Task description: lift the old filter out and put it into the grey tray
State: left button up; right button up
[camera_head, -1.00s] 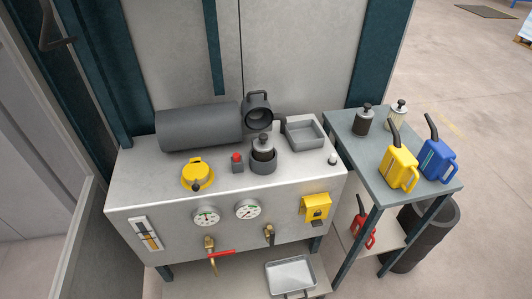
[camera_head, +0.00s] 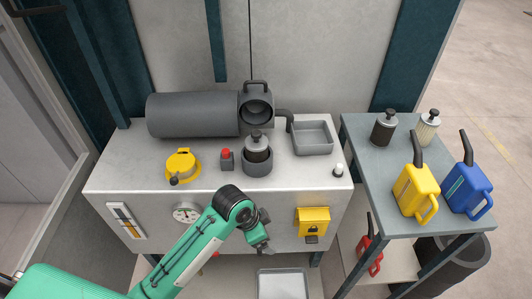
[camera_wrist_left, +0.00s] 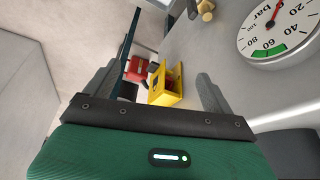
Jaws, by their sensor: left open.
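The old filter (camera_head: 257,147), dark with a pale top and black knob, stands upright in a round dark housing bowl (camera_head: 257,166) on the bench top. The lower part of the filter is hidden in the bowl. The grey tray (camera_head: 327,148) sits empty on the bench top, right of and behind the bowl. My left gripper (camera_head: 266,248) is in front of the bench's front face, below and apart from the filter. In the left wrist view, its two fingers (camera_wrist_left: 155,88) are apart with nothing held. My right gripper is in neither view.
A dark cylinder (camera_head: 193,115) lies behind the bowl. A red-button box (camera_head: 227,160) and yellow cap (camera_head: 182,165) stand left. A yellow lock box (camera_head: 312,221) and gauge (camera_wrist_left: 278,32) are on the front face. The side table holds two filters and two cans.

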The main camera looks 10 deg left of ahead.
pick_arm(q)
jog(key=w+d+r+m, duration=0.2)
jog(key=w+r+m, duration=0.1)
jog(key=w, duration=0.1)
notch_tip(320, 180, up, 25)
jog(key=m+g+y, duration=0.2)
jog(key=m+y, duration=0.1)
jog(key=m, duration=0.5)
send_over(256, 132)
jog(key=f, duration=0.4)
jog(key=f+p, duration=0.1)
jog(key=f, duration=0.3)
jog(key=shift+s+a+f, duration=0.1)
jog(key=shift+s+f, duration=0.05)
jog(key=shift+s, duration=0.05)
notch_tip(256, 132, down, 5)
jog(key=p, duration=0.2)
jog(key=shift+w+p, duration=0.1)
jog(key=shift+p, duration=0.25)
jog(key=shift+f, duration=0.2)
jog(key=c, duration=1.5)
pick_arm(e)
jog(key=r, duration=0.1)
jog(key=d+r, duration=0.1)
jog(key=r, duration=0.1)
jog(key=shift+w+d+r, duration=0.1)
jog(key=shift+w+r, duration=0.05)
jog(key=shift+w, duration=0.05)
pick_arm(q)
jog(key=shift+r, duration=0.1)
